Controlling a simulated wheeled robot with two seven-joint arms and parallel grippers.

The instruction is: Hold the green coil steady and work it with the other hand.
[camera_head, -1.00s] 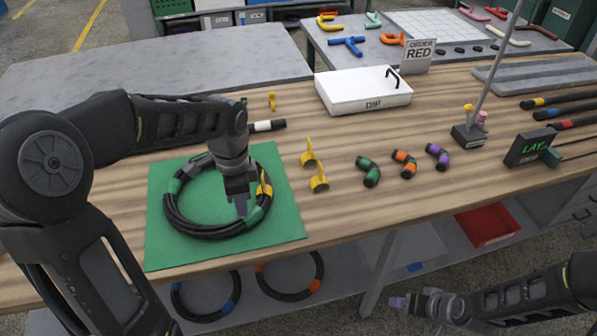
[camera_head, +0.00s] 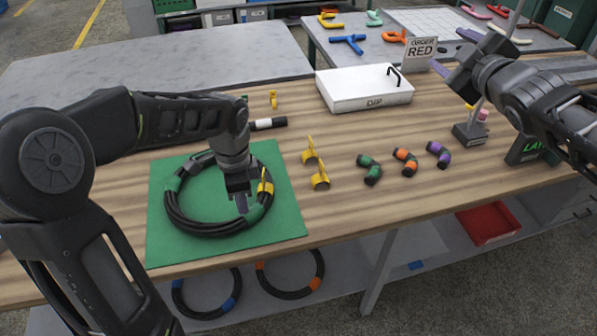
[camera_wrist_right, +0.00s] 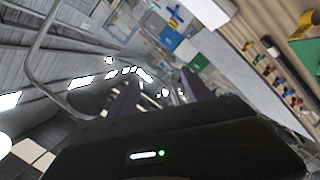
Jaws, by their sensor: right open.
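The black hose coil (camera_head: 205,230) with green bands lies on a green mat (camera_head: 165,252) at the left of the wooden bench. A yellow clip (camera_head: 266,187) sits at its right side. My left gripper (camera_head: 241,203) points down at the coil's right side, its fingertips at hose height. The gripper body hides part of the coil, and I cannot tell whether the fingers close on the hose. My right gripper (camera_head: 453,53) is open and empty, raised above the right of the bench, far from the coil. Its fingers also show in the right wrist view (camera_wrist_right: 162,95).
Two yellow clips (camera_head: 320,178) stand right of the mat. Green, orange and purple banded elbows (camera_head: 406,162) lie further right. A white DIP box (camera_head: 360,92) and a RED order sign (camera_head: 423,50) stand behind. More coils (camera_head: 290,294) lie on the lower shelf.

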